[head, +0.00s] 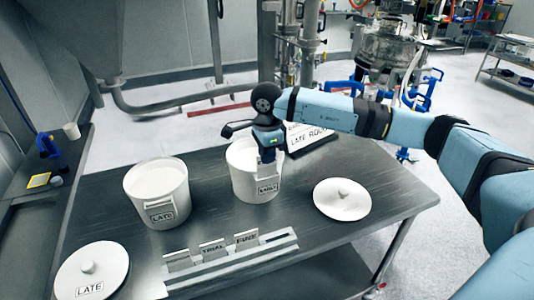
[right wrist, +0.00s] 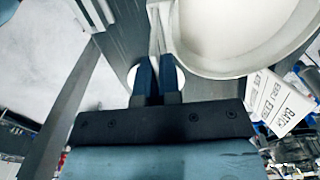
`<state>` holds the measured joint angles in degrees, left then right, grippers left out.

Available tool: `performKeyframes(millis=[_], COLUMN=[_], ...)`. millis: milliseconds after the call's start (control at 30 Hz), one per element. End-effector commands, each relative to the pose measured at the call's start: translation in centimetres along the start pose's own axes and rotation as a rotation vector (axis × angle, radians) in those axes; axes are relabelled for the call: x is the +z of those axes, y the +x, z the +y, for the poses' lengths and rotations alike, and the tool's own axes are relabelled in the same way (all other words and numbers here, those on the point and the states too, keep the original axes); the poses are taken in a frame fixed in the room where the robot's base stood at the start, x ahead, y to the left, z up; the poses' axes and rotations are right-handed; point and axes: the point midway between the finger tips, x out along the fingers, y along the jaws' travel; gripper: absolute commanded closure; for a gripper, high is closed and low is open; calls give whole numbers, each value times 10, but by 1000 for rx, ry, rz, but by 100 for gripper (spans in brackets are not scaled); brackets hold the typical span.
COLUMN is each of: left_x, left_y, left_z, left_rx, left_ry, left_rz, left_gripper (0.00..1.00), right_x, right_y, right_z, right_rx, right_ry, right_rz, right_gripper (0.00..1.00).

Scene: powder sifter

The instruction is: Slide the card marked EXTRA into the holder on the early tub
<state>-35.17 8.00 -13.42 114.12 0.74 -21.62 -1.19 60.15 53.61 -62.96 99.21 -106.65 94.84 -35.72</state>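The early tub (head: 243,183) is a white open tub on the dark table, with a small label plate (head: 267,188) on its front. Its rim (right wrist: 215,70) fills the upper right of the right wrist view. My right gripper (head: 268,160) is at the tub's front, directly above that plate, pointing down. In the right wrist view its two dark fingers (right wrist: 157,75) are close together with a thin pale card edge between them. The card's writing cannot be read, and its contact with the holder is hidden. My left gripper is not in view.
A card rack (head: 220,268) in front holds cards including TRIAL (head: 212,249) and FINE (head: 246,239); its right end looks empty. The late tub (head: 150,205) stands left. White lids (head: 95,260) (head: 330,208) lie at either side. A batch sign (head: 310,140) stands behind.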

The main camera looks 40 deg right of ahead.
Motion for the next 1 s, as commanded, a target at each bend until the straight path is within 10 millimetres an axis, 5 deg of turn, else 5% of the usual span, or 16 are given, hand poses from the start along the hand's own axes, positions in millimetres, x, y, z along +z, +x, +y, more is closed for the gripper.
performKeyframes(millis=[1000], left_x=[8], left_y=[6], left_z=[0], left_rx=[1], left_ry=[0], left_rz=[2], left_gripper=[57], right_x=[0], right_y=[15], right_z=[0], right_rx=[0], right_ry=[0], right_rz=[0], right_gripper=[100])
